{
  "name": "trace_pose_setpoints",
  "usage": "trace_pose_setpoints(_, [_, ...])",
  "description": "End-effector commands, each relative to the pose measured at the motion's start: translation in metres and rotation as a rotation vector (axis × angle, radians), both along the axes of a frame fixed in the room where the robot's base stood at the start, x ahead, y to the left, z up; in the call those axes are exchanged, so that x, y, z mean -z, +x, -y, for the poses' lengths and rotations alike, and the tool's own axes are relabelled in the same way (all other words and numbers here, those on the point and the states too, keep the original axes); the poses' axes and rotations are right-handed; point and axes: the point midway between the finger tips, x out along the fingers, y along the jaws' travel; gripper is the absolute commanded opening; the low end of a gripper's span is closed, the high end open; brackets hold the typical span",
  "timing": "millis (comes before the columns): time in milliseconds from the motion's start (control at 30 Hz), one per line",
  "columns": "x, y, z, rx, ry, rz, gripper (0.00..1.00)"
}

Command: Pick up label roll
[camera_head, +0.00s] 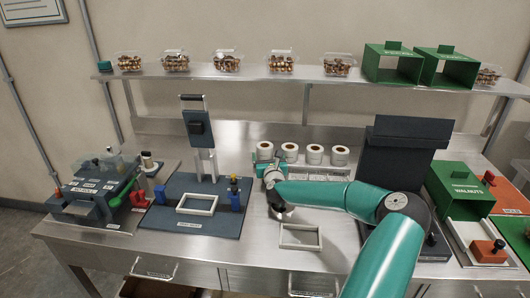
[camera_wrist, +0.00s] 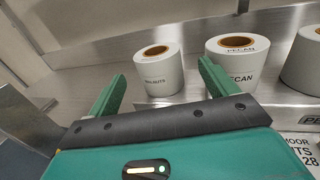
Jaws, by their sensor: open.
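Several white label rolls with brown cores stand in a row on the steel bench in the head view. The leftmost roll (camera_head: 264,150) is just behind my gripper (camera_head: 264,168). In the wrist view, my gripper (camera_wrist: 161,72) is open and empty, its two green fingers pointing at this roll (camera_wrist: 160,78), whose print ends in "NUTS". The roll shows between the fingertips and a little beyond them; I see no contact. A roll marked "PECAN" (camera_wrist: 238,62) stands to its right, close beyond the right finger. A third roll (camera_wrist: 304,60) is cut off at the right edge.
A dark press-like station (camera_head: 205,212) stands left of the rolls and a tall dark unit (camera_head: 400,150) right. A pale frame (camera_head: 301,246) lies in front. Filled clamshells (camera_head: 281,66) and green boxes (camera_head: 394,66) sit on the shelf above.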

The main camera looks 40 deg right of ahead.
Motion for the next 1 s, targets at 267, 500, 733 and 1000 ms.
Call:
trace_pose_setpoints(267, [0.001, 0.021, 0.013, -0.002, -0.001, 0.001, 0.85])
trace_pose_setpoints(500, [0.003, 0.049, 0.034, -0.001, -0.001, 0.002, 0.85])
trace_pose_setpoints(733, [0.003, 0.056, 0.039, -0.002, 0.000, 0.000, 0.85])
trace_pose_setpoints(1000, [0.003, 0.055, 0.039, -0.002, 0.000, 0.000, 0.54])
